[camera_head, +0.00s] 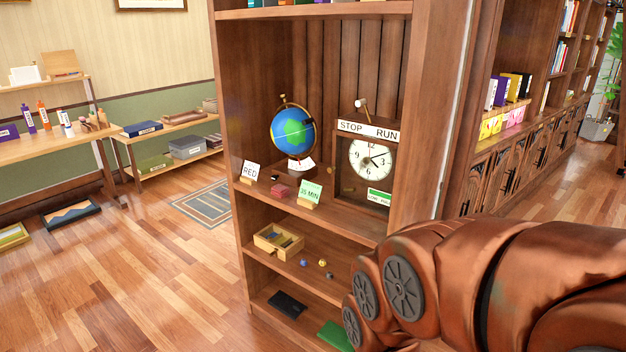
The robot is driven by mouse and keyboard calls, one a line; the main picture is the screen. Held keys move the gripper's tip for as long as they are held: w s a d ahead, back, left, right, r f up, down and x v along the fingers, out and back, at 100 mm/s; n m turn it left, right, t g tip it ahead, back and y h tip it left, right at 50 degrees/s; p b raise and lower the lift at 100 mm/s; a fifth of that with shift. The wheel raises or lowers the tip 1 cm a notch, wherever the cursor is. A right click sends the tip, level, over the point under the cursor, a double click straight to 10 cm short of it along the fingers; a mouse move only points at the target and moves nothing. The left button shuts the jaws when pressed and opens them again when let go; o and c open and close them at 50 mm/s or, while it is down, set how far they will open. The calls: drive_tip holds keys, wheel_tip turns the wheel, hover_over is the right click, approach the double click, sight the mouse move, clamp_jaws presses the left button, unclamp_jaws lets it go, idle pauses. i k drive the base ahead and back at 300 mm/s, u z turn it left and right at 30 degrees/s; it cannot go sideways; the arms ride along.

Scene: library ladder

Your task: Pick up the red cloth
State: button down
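A small red item (280,190) lies on the middle shelf of the wooden bookcase, between a white card marked RED (250,170) and a green card marked 35 MIN (310,193). It looks like a small folded stack; it is too small to tell for sure that it is the red cloth. No other red cloth shows clearly. My copper-coloured arm fills the lower right, in front of the bookcase's lower right part. My gripper's fingers do not show.
A globe (293,134) and a clock box (369,160) with a STOP/RUN sign stand behind the red item. A wooden tray (278,241) and small balls sit on the shelf below. Side tables (45,149) stand at left. The floor (150,270) left of the bookcase is mostly clear.

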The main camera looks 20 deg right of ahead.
sight(279, 190)
drive_tip(key=u, duration=0.85)
drive_tip(key=i, duration=2.35)
drive_tip(key=z, duration=0.9)
